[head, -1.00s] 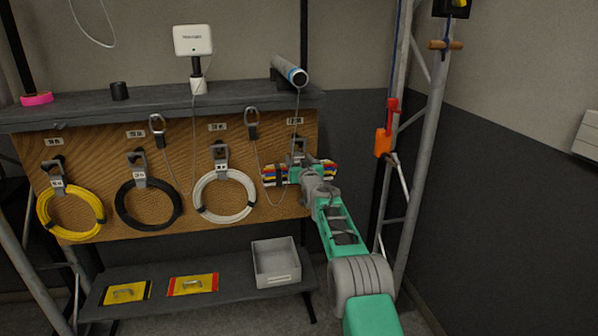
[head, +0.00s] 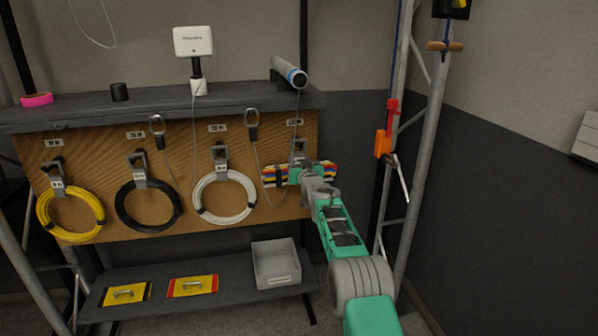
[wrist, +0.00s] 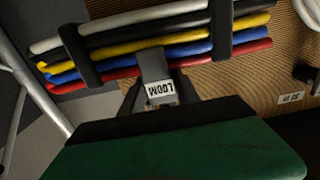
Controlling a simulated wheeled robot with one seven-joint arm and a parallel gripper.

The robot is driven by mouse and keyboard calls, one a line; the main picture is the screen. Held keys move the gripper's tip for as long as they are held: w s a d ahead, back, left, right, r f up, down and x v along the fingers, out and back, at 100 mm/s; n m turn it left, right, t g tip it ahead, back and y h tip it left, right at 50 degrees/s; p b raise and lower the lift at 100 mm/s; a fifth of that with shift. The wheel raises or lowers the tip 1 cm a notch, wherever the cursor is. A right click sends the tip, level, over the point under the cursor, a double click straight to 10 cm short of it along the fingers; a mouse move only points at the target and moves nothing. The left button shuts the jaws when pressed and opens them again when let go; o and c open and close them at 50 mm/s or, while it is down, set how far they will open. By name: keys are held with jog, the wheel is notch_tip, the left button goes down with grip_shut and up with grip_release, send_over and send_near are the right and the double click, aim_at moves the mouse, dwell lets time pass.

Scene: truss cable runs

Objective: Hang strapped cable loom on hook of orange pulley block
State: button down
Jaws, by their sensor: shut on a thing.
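The strapped cable loom (head: 272,177) is a flat bundle of white, black, yellow, blue and red cables. It lies level in front of the pegboard, by the hook at the board's right end. In the wrist view the loom (wrist: 120,48) has two black straps, with a grey bracket labelled LOOM (wrist: 161,89) at its middle. My gripper (head: 297,174) is shut on the loom at its middle; the fingertips are largely hidden. The orange pulley block (head: 383,143) hangs by the truss at right, apart from the loom. Its hook is too small to make out clearly.
Yellow (head: 42,214), black (head: 122,211) and white (head: 200,205) cable coils hang on the pegboard (head: 105,160) to the left. A grey bin (head: 276,277) stands on the lower shelf. The metal truss (head: 424,150) stands right of my arm. Open space lies between board and truss.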

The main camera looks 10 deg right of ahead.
dwell(0.3)
jog(key=shift+r+p, duration=0.55)
jog(key=shift+r, duration=1.15)
jog(key=shift+f+b, duration=0.3)
jog(key=shift+b, duration=0.2)
jog(key=shift+s+r+b, duration=0.2)
jog(key=shift+s+b, duration=0.75)
jog(key=shift+b, duration=0.7)
jog(key=b, duration=1)
send_near(299, 154)
jog(key=shift+w+r, duration=0.55)
jog(key=shift+r, duration=0.1)
jog(key=shift+s, duration=0.25)
